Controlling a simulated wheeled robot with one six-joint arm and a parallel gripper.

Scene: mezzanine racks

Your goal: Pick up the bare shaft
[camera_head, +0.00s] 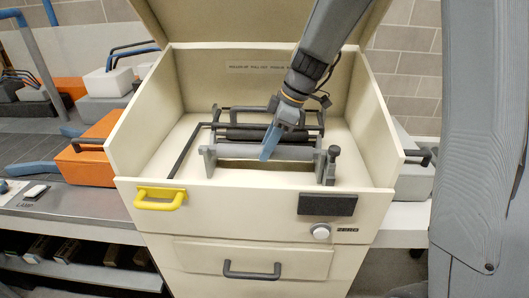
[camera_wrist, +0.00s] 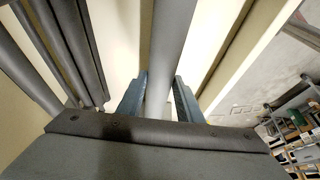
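The bare shaft (camera_head: 238,151) is a smooth grey cylinder lying level across a cradle with an upright end plate (camera_head: 209,160) on its left and another at its right, inside a cream open-topped cabinet. My gripper (camera_head: 270,146) reaches down from above to the right half of the shaft, its blue finger in front of it. In the wrist view the shaft (camera_wrist: 170,45) runs between the two blue fingers (camera_wrist: 161,92), with a narrow gap visible beside it. The gripper looks open around the shaft. Contact at the fingertips cannot be told.
Darker rollers (camera_wrist: 75,45) lie close behind the shaft. A black post (camera_head: 331,165) stands at the cradle's right end. The cabinet's cream walls (camera_head: 131,142) enclose it; a yellow handle (camera_head: 160,198) and a dark pad (camera_head: 327,204) are on its front. Orange cases (camera_head: 90,152) stand left.

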